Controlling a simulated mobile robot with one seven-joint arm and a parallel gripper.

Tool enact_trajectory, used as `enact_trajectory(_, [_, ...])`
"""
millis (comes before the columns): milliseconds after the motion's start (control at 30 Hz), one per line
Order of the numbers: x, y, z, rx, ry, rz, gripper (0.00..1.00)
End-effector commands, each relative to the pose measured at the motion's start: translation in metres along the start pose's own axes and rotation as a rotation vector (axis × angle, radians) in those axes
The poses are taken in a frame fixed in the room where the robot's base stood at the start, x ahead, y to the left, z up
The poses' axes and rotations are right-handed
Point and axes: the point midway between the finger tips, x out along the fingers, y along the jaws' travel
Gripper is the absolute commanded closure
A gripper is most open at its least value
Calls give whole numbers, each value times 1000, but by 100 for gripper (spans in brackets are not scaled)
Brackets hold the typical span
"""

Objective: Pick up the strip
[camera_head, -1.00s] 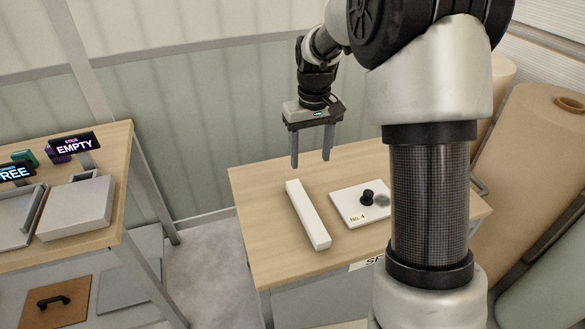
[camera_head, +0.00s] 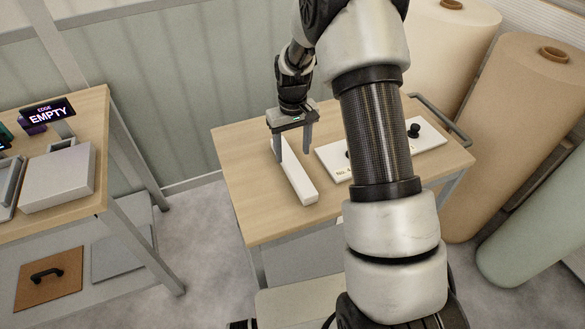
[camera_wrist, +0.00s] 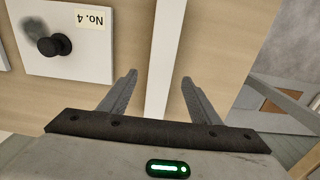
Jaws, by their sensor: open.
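The strip (camera_head: 297,182) is a long white bar lying flat on the wooden table. In the wrist view the strip (camera_wrist: 165,50) runs away from me between the two fingers, with a gap on each side. My gripper (camera_head: 293,155) is open and empty, pointing down over the strip's far half. In the wrist view the gripper (camera_wrist: 160,78) has its grey fingers spread wider than the strip. I cannot tell whether the fingertips are above the strip's top or beside it. In the head view a finger hides part of the strip's far end.
A white plate (camera_wrist: 85,65) labelled No. 4 with a black knob (camera_wrist: 54,45) lies beside the strip; my arm partly hides it in the head view. The wooden table (camera_head: 235,150) is clear left of the strip. Another bench (camera_head: 97,150) stands at left, large rolls (camera_head: 520,140) at right.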

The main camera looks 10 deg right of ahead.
Motion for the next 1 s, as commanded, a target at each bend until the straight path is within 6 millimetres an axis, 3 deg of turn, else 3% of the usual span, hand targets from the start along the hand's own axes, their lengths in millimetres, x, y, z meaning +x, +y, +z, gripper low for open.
enact_trajectory(367, [48,-1,2,0,-4,-1,43])
enact_trajectory(600, [51,-1,2,0,-1,0,43])
enact_trajectory(900, [51,-1,2,0,-1,0,92])
enact_trajectory(1000, [50,-1,1,0,0,0,96])
